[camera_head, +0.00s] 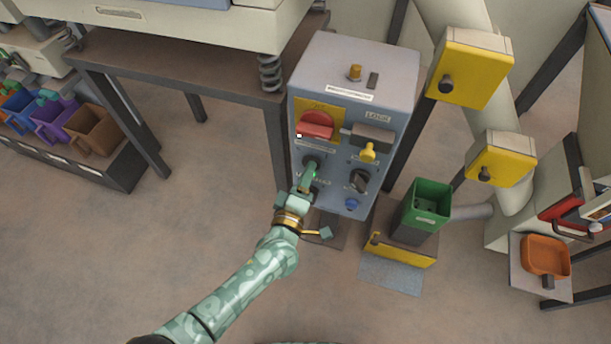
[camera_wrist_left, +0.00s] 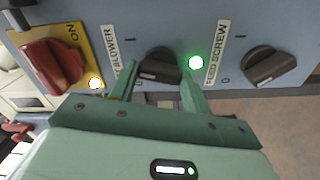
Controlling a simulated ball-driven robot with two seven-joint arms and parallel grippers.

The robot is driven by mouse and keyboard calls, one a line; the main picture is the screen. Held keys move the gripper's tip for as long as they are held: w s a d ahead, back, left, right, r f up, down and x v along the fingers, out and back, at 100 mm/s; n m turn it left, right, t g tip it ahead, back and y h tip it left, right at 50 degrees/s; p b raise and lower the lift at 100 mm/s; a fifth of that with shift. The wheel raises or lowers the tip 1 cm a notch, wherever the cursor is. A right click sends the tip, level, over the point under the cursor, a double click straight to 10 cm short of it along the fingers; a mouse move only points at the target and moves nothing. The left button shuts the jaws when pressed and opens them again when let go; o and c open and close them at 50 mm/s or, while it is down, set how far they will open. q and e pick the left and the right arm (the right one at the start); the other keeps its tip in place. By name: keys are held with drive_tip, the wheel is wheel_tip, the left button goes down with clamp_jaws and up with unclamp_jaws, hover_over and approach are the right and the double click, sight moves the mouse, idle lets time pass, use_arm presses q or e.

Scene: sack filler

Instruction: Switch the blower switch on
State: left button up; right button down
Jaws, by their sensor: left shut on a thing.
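The blower switch is a dark rotary knob (camera_wrist_left: 162,62) beside the BLOWER label in the left wrist view, with an I mark near it. My left gripper (camera_wrist_left: 160,82) is shut on this knob, one finger on each side. In the head view my left gripper (camera_head: 307,180) reaches the lower left of the grey control box (camera_head: 352,75), and the knob is mostly hidden by the fingers. A green lamp (camera_wrist_left: 196,62) beside the knob is lit. My right gripper is not in view.
A red main switch (camera_head: 316,124) sits on a yellow plate above. The feed screw knob (camera_wrist_left: 270,65) is beside the blower knob. A yellow padlock (camera_head: 368,152) hangs at the box's right. A green bin (camera_head: 428,204) stands lower right. The floor in front is clear.

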use_arm(q)
drive_tip(key=m+p, duration=0.1)
drive_tip(key=m, duration=0.3)
drive_tip(key=shift+f+m, duration=0.1)
drive_tip(key=shift+m, duration=0.3)
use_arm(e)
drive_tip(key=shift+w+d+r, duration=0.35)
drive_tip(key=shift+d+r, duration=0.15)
use_arm(q)
drive_tip(key=shift+s, duration=0.1)
drive_tip(key=o, duration=1)
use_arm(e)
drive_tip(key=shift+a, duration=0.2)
